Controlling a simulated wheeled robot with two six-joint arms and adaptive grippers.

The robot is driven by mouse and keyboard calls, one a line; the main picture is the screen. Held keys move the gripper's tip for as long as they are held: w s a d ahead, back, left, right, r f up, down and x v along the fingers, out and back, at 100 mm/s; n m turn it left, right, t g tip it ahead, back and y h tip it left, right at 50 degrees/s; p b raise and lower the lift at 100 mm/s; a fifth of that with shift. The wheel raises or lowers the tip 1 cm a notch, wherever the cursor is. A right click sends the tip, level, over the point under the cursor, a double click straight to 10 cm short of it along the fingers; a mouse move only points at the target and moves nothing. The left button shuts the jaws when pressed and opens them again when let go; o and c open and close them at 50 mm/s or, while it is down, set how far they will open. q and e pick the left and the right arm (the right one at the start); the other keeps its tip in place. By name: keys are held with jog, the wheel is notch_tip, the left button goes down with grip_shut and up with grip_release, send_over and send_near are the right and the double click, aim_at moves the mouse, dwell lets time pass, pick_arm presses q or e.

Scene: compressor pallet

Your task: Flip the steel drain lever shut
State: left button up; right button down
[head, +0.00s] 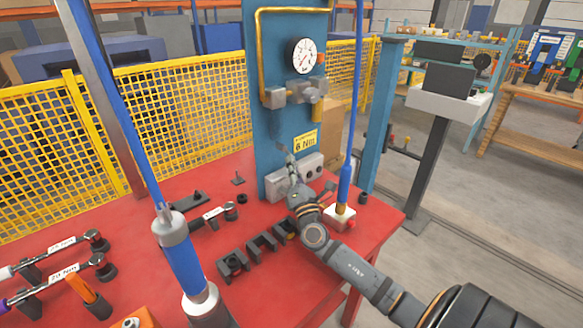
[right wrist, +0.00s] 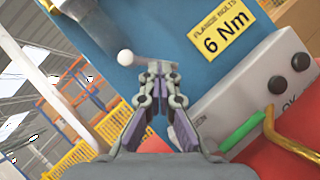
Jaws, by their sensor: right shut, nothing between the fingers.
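The drain lever shows in the right wrist view as a thin steel rod (right wrist: 150,61) with a pale round knob (right wrist: 125,58) at its left end, lying across the front of the blue panel (right wrist: 185,30). In the head view it is small and hard to make out beside the gripper. My right gripper (head: 289,158) is in front of the lower part of the panel. In the right wrist view its closed fingertips (right wrist: 161,68) are at the rod's right end, with nothing held. Whether they touch the rod I cannot tell. My left gripper is not in view.
A grey box with black buttons (head: 312,166) stands at the panel's foot, close to my right gripper. A blue hanging tool (head: 184,268) and a second blue tool (head: 346,178) hang over the red table (head: 140,215). Black holders (head: 233,264) stand in front.

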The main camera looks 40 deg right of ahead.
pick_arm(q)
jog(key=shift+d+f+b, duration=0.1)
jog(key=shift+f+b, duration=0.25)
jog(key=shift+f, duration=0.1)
pick_arm(e)
jog(key=shift+d, duration=0.15)
dwell(0.7)
jog(key=v, duration=0.7)
jog(key=shift+s, duration=0.25)
jog(key=shift+f, duration=0.1)
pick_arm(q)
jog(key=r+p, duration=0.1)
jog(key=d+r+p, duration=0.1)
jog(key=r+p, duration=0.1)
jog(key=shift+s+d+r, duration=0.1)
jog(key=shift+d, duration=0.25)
pick_arm(e)
jog(key=w+d+r+g+y, duration=0.1)
jog(key=w+r+y, duration=0.1)
jog(key=w, duration=0.5)
jog(key=shift+r+n, duration=0.3)
jog(key=shift+r, duration=0.1)
jog(key=shift+d, duration=0.15)
